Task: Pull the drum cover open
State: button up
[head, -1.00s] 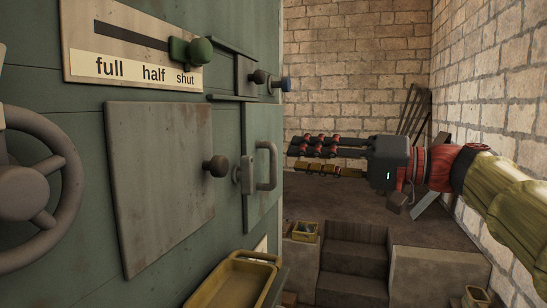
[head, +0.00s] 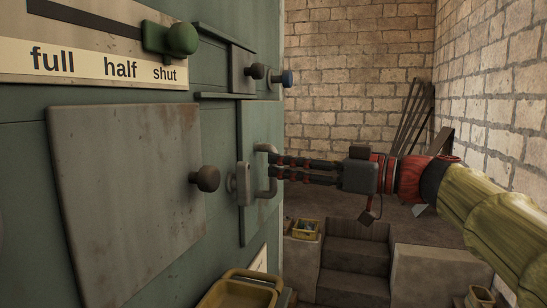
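A narrow green panel (head: 250,125) on the side of the green machine carries a grey D-shaped handle (head: 267,193). I take this panel to be the drum cover; no label on it is visible. It looks flush with the machine. My gripper (head: 275,169) comes in from the right, with its dark and red fingers level and their tips at the upright bar of the handle. A narrow gap shows between the fingers. Whether they grip the bar is too small to tell.
A grey plate (head: 130,190) with a dark knob (head: 205,179) is left of the handle. Above are a green slider knob (head: 180,39) and two small knobs. A yellow tray (head: 240,293) juts out below. Steps (head: 355,255) and a brick wall (head: 360,60) lie beyond.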

jog(key=shift+p+x, duration=0.4)
jog(key=shift+x, duration=1.3)
jog(key=shift+w, duration=0.1)
jog(key=shift+c, duration=0.6)
grip_shut()
